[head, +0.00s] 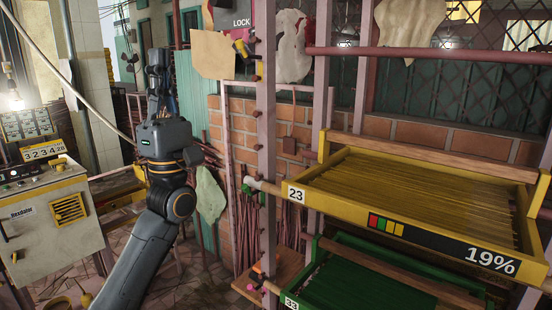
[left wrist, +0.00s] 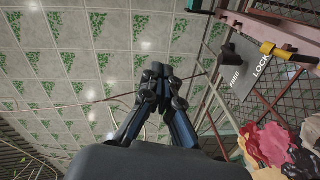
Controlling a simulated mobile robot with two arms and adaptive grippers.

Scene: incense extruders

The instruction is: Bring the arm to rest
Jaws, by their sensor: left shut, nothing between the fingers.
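My left arm rises from the bottom left of the head view. Its left gripper (head: 158,62) points straight up, left of the rack. The fingers are shut and hold nothing. In the left wrist view the left gripper (left wrist: 157,72) shows with its fingertips together against the tiled ceiling (left wrist: 90,60). My right gripper is in neither view.
A yellow tray (head: 297,192) marked 23 and 19% sits on the rack at right, with a green tray (head: 315,245) below. A rack post (head: 266,150) stands right of my arm. A control cabinet (head: 40,240) is at left. A LOCK sign (head: 240,18) hangs above.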

